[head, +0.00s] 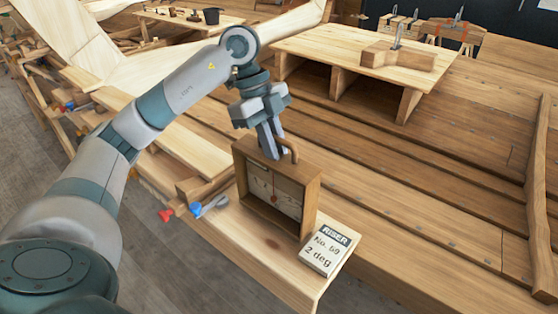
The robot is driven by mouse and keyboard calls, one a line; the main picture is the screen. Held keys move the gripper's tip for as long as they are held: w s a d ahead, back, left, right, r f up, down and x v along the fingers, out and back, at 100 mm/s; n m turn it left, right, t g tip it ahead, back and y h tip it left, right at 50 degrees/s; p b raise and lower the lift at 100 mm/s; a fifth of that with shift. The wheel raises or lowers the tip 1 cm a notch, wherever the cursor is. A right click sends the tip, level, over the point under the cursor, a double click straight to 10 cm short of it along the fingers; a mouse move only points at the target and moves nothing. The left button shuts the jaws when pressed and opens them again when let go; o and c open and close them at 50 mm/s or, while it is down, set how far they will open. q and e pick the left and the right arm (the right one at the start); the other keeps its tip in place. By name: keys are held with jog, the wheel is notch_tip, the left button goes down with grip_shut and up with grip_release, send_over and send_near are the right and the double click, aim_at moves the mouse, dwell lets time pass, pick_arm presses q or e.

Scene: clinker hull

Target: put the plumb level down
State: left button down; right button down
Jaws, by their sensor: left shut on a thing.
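The plumb level (284,190) is an open wooden box frame with a handle on top and a small red bob hanging inside against a pale, marked back. It stands roughly upright over the light wooden plank (262,243) in the head view. My left gripper (275,150) comes down from above and is shut on the handle of the plumb level. I cannot tell if the level's underside touches the plank or hangs just above it. My right gripper is out of view.
A card reading "RISER No. 59 2 deg" (327,249) lies close to the level's right, near the plank's end. Blue (209,207) and red (165,215) clamp parts are at its left. A raised wooden platform (350,55) bears a wooden block (398,58).

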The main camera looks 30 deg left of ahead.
pick_arm(q)
jog(key=shift+f, duration=0.9)
jog(key=c, duration=1.8)
grip_release()
jog(key=shift+r, duration=0.15)
